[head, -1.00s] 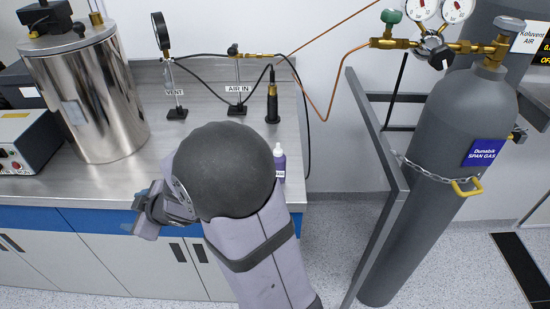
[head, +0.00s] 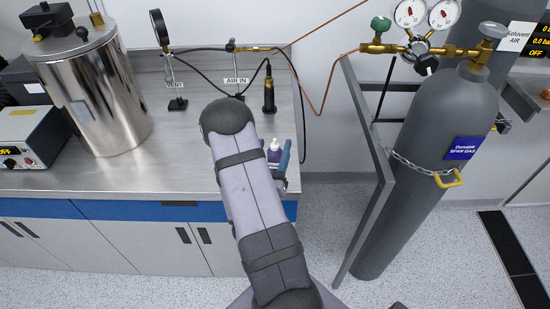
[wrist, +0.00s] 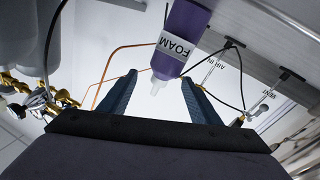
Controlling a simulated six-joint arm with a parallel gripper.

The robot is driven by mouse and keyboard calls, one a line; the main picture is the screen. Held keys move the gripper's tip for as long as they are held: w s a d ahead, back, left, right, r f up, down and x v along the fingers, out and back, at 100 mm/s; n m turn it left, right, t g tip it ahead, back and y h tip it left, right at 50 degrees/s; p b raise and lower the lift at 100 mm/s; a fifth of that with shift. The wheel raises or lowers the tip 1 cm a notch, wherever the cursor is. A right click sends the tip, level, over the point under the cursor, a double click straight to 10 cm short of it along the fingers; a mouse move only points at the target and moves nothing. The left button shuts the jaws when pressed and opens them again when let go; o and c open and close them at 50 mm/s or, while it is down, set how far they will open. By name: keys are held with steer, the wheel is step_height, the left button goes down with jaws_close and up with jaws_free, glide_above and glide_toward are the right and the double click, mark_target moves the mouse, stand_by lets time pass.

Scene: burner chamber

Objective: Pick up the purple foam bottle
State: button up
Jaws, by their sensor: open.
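The purple foam bottle (head: 274,157) stands upright on the bench near its right front edge, with a white nozzle cap. In the wrist view the bottle (wrist: 177,50) appears inverted, with its FOAM label showing and its nozzle in the gap between the fingers. My gripper (head: 279,152) is at the bottle, partly hidden behind my arm in the head view. In the wrist view my gripper (wrist: 159,79) is open, with one blue finger on each side of the bottle's top. Space shows beside the nozzle. I cannot tell whether either finger touches the bottle.
A black cylindrical tool (head: 269,92) and the AIR IN stand (head: 232,72) are behind the bottle. The VENT gauge stand (head: 165,60) and a steel vessel (head: 93,95) are farther left. A grey gas cylinder (head: 425,165) stands in a metal frame to the right, beyond the bench edge.

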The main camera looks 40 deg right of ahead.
mark_target(273, 165)
steer(key=f, duration=0.2)
steer(key=s+a+f+m+y+b, duration=0.1)
steer(key=f+m, duration=0.1)
steer(key=f, duration=0.1)
steer(key=shift+s+a+f, duration=0.2)
steer(key=shift+a+f, duration=0.15)
steer(key=shift+p+x, duration=1.55)
steer(key=shift+x, duration=1.3)
steer(key=shift+f+x, duration=0.2)
steer(key=shift+x, duration=0.7)
steer(key=shift+a, duration=0.1)
steer(key=c, duration=1.4)
steer(key=shift+o, duration=0.2)
steer(key=shift+r, duration=0.15)
